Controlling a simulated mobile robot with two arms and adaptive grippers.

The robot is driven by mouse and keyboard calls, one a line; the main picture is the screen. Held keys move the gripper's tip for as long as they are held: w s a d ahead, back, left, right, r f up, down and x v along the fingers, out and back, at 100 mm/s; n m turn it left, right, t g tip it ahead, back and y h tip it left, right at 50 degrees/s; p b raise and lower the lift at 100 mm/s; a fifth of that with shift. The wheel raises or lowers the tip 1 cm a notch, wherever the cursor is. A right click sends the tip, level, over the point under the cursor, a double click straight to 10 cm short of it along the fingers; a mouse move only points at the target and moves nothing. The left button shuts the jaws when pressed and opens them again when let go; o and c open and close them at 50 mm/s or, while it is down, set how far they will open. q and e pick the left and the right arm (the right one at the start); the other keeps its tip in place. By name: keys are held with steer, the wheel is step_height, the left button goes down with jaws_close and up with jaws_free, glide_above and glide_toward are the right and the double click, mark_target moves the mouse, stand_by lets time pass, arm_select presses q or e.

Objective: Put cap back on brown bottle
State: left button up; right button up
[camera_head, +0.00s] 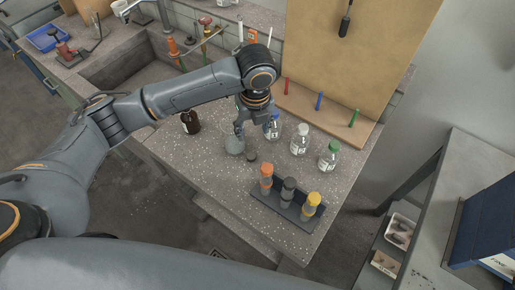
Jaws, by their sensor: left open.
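The brown bottle (191,122) stands upright on the speckled bench, left of my left gripper. A small dark round piece that looks like its cap (251,156) lies on the bench, to the right of a clear glass beaker. My left gripper (240,130) points down over the bench near the beaker, to the right of the brown bottle and above and left of the cap in the picture. It is open, and I see nothing held in it. The bottle's mouth is too small to make out clearly. My right gripper is not in view.
The clear beaker (235,145) is close below my gripper. Bottles with blue (272,127), white (300,140) and green (329,157) caps stand to the right. A dark rack (272,203) with orange, grey and yellow-topped containers sits near the front edge. A sink (128,68) is at left.

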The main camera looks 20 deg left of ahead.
arm_select(q)
steer(key=p, duration=0.1)
glide_above(251, 155)
steer(key=s, duration=0.1)
steer(key=f, duration=0.7)
steer(key=shift+d+f, duration=0.2)
steer(key=shift+f, duration=0.45)
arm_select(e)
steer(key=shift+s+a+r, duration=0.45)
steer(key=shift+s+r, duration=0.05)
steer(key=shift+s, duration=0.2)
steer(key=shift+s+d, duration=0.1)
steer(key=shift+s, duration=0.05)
arm_select(q)
steer(key=shift+f, duration=0.4)
steer(key=f, duration=0.1)
steer(key=f+p, duration=0.1)
steer(key=f, duration=0.2)
steer(key=shift+w+a+f, duration=0.15)
steer(key=shift+w+f, duration=0.05)
steer(key=shift+w, duration=0.15)
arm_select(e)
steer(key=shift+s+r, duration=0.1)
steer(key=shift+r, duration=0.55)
